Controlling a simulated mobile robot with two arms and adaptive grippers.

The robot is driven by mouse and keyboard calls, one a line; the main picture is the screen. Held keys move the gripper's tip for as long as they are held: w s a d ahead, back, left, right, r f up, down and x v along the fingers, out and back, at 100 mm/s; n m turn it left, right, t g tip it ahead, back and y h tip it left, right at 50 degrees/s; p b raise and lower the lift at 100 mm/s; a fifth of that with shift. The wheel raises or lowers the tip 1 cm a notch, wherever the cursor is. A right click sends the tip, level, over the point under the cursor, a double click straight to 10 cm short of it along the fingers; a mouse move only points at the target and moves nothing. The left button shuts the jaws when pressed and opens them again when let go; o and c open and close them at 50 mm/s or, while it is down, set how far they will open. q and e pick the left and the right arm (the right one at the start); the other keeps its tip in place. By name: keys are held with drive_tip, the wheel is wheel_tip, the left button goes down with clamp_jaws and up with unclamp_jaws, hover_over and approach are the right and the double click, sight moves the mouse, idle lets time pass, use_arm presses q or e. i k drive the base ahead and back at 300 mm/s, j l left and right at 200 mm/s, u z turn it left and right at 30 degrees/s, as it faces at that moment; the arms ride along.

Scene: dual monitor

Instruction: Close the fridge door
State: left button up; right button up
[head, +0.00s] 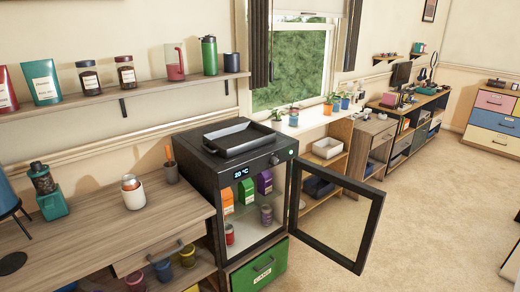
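The small black fridge (205,165) stands in the middle of the head view, at the right end of the wooden counter, with a lit temperature display on its front. Its glass door (376,229) has a black frame and is hinged on the fridge's right side. The door stands wide open, swung out to the right over the floor. Cartons (265,181) and cans (266,214) show inside the fridge. Neither of my grippers is in view.
A black tray (238,137) lies on the fridge top. A green drawer (262,271) is below the fridge. The wooden counter (85,228) is to the left. A low shelf (334,168) stands behind the door. Open floor (440,200) lies to the right.

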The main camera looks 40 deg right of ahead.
sight(378, 197)
drive_tip(key=i+u, duration=0.1)
drive_tip(key=u, duration=0.65)
drive_tip(key=i+l+u, duration=0.1)
drive_tip(key=u, duration=0.3)
drive_tip(key=i+l+u, duration=0.1)
drive_tip(key=l+u, duration=0.15)
drive_tip(key=i+l+u, duration=0.1)
drive_tip(key=l+u, duration=0.15)
drive_tip(key=l, duration=0.15)
drive_tip(key=k+l+z, duration=0.1)
drive_tip(key=l+z, duration=0.75)
drive_tip(key=i+l+z, duration=0.1)
drive_tip(key=l+z, duration=0.3)
drive_tip(key=l, duration=0.15)
drive_tip(key=k+l+z, duration=0.25)
drive_tip(key=l+z, duration=0.15)
drive_tip(key=l, duration=0.95)
drive_tip(key=l+z, duration=0.4)
drive_tip(key=l, duration=0.95)
drive_tip(key=l+u, duration=0.85)
drive_tip(key=l, duration=0.2)
drive_tip(key=k+l+u, duration=0.2)
drive_tip(key=l+u, duration=0.2)
drive_tip(key=i+l+u, duration=0.15)
drive_tip(key=i, duration=0.1)
